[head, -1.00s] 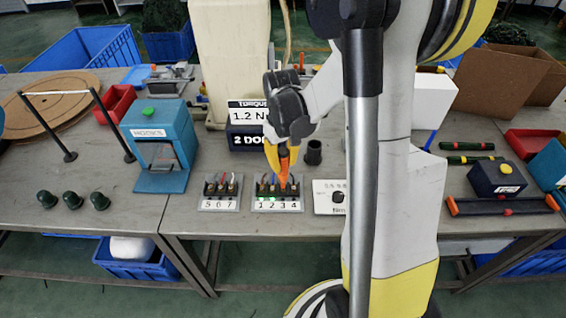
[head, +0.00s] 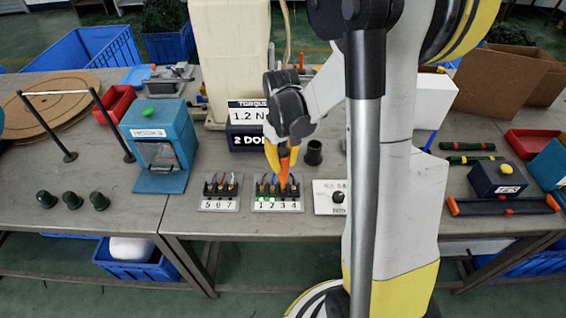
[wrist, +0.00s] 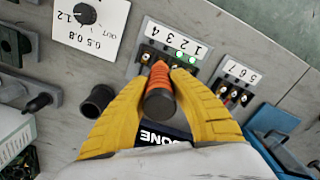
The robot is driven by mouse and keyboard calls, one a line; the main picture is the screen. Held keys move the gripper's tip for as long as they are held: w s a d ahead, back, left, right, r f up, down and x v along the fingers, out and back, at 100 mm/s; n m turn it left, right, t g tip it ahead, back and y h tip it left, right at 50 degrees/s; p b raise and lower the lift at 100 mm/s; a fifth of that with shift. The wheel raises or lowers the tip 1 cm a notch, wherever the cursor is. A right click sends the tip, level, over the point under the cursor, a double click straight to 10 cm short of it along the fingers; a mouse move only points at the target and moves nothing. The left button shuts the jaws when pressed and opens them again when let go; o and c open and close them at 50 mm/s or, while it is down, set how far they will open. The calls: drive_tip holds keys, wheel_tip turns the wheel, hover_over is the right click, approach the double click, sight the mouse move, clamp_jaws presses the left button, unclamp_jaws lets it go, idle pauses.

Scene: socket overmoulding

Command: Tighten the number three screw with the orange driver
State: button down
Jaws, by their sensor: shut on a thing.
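My gripper (head: 281,152) is shut on the orange driver (head: 284,170), which points down at the terminal block (head: 262,207) labelled 1 to 4. In the wrist view, the yellow fingers of my gripper (wrist: 160,92) close around the driver's orange handle (wrist: 159,75) with its dark end. The driver's tip is over the block near the 3 side; the handle hides the exact contact and the screw. Green lights show by numbers 1 and 2 on the block, which also shows in the wrist view (wrist: 153,30).
A second block (head: 220,205) labelled 5 to 7 stands to the left. A dial box (head: 325,203) stands to the right, with a dark cup (head: 313,152) behind it. The bench front is clear.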

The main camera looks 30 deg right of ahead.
sight(283, 151)
drive_tip(key=shift+f+b, duration=0.55)
drive_tip(key=shift+b, duration=0.25)
idle(2.8)
idle(0.4)
drive_tip(key=shift+r+p, duration=1.9)
drive_tip(key=shift+r, duration=0.65)
